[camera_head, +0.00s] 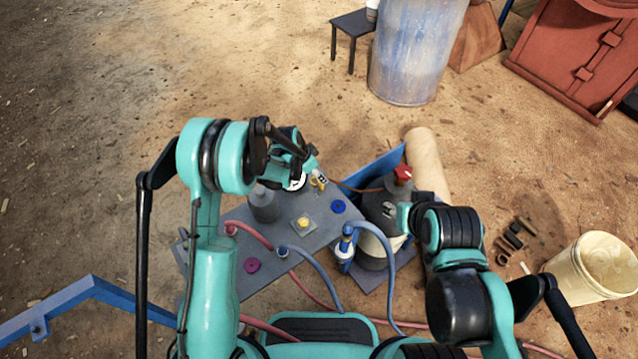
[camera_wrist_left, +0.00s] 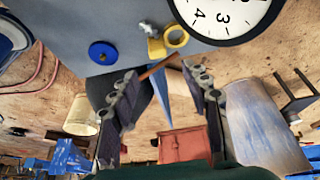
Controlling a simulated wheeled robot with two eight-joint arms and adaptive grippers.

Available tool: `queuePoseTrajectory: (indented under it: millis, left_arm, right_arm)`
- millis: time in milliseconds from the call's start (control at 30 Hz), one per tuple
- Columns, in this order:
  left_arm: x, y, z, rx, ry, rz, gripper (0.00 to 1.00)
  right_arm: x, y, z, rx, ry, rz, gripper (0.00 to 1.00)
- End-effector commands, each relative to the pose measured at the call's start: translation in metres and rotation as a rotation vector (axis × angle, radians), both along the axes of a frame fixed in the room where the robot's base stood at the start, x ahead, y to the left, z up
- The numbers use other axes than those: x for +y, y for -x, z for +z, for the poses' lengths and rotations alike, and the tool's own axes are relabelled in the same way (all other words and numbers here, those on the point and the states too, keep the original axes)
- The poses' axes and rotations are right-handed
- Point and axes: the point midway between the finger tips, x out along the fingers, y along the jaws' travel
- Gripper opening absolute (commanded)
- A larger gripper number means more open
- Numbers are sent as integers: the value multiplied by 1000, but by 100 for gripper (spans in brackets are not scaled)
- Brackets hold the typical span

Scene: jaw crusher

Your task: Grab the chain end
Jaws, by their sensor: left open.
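I cannot pick out a chain for certain. A thin brown strand (camera_head: 362,189) runs from near the yellow fitting (camera_head: 318,181) toward the dark cylinder (camera_head: 378,208) with a red knob. A thin brown strand (camera_wrist_left: 157,68) also shows between my left fingertips in the left wrist view, with the yellow ring-shaped fitting (camera_wrist_left: 177,38) just beyond them. My left gripper (camera_head: 303,168) is above the far part of the grey bench (camera_head: 290,215). Its fingers (camera_wrist_left: 158,73) are apart and not closed on anything. My right arm reaches in beside the dark cylinder; its fingers are not clearly visible.
A round dial (camera_wrist_left: 225,14) sits close to the left fingers. A blue disc (camera_head: 339,206), a magenta disc (camera_head: 252,265), a yellow button (camera_head: 304,223) and red and blue hoses crowd the bench. A blue drum (camera_head: 410,55) and a cream bucket (camera_head: 590,268) stand on the dirt floor.

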Motion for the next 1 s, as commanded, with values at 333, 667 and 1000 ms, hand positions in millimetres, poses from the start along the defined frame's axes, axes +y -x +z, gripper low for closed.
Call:
queuePoseTrajectory:
  millis: [333, 667, 1000]
  left_arm:
    - [-7, -5, -39, 0, 0, 0, 47]
    - [-15, -10, -74, -1, 1, 0, 47]
    - [-15, -10, -72, 0, 0, 1, 0]
  right_arm:
    - [0, 0, -20, 0, 0, 0, 40]
    - [0, 0, -37, 0, 0, 0, 40]
    - [0, 0, -36, 0, 0, 0, 40]
